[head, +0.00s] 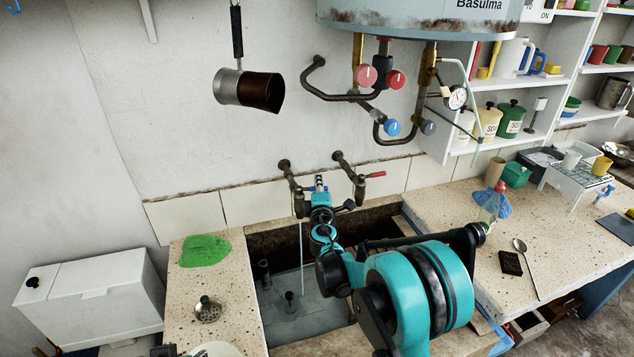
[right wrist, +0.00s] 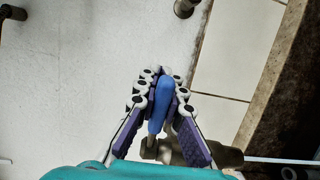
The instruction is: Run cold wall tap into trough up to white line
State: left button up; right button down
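The cold wall tap has a blue lever handle (right wrist: 161,105), seen in the right wrist view between the purple pads of my right gripper (right wrist: 163,88). The fingers close around the handle from both sides. In the head view my right gripper (head: 319,183) is at the wall taps and mostly covers the cold one. A thin pale stream (head: 301,245) falls from the tap into the stone trough (head: 380,214); it also shows in the right wrist view (right wrist: 285,160). The trough's grey-blue lower area (head: 318,312) is partly hidden by my arm. I cannot make out the white line. My left gripper is not in view.
A red-handled tap (head: 375,175) is just right of my gripper. Heater valves (head: 380,80) hang above. A green cloth (head: 205,250) and a metal strainer (head: 207,309) lie on the left counter. A spray bottle (head: 491,205) and a spoon (head: 526,265) are at the right.

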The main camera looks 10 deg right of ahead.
jog(key=shift+w, duration=0.1)
jog(key=n+y, duration=0.1)
jog(key=w+n+y, duration=0.1)
jog(key=y, duration=0.1)
jog(key=w+a+n+y, duration=0.1)
jog(key=y, duration=0.1)
jog(key=shift+r, duration=0.1)
jog(key=c, duration=1.6)
grip_release()
jog(key=s, duration=0.8)
jog(key=s+d, duration=0.1)
jog(key=s, duration=0.3)
jog(key=shift+d, duration=0.1)
